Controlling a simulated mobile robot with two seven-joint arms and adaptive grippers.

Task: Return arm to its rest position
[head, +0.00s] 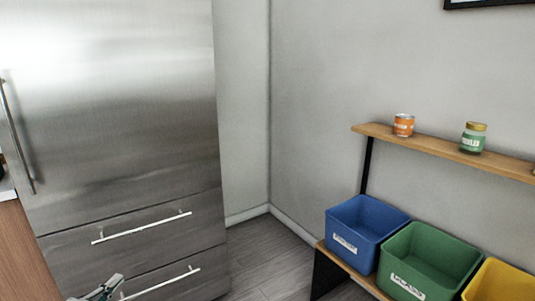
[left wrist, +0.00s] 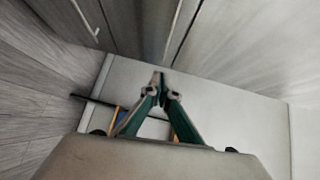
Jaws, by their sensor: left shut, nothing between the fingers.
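My left gripper (head: 104,289) shows at the bottom left of the head view, in front of the lower fridge drawers. Only its fingers show there; the rest of that arm is below the picture. In the left wrist view the gripper (left wrist: 159,78) has its green-sided fingers together at the tips with nothing between them. It touches nothing that I can see. My right gripper is in neither view.
A steel fridge (head: 120,100) with drawers stands left. At right, a wooden shelf (head: 360,128) carries an orange can (head: 403,125) and a green jar (head: 473,138). Below are a blue bin (head: 362,228), green bin (head: 428,262) and yellow bin (head: 500,284). Floor (head: 268,255) between is clear.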

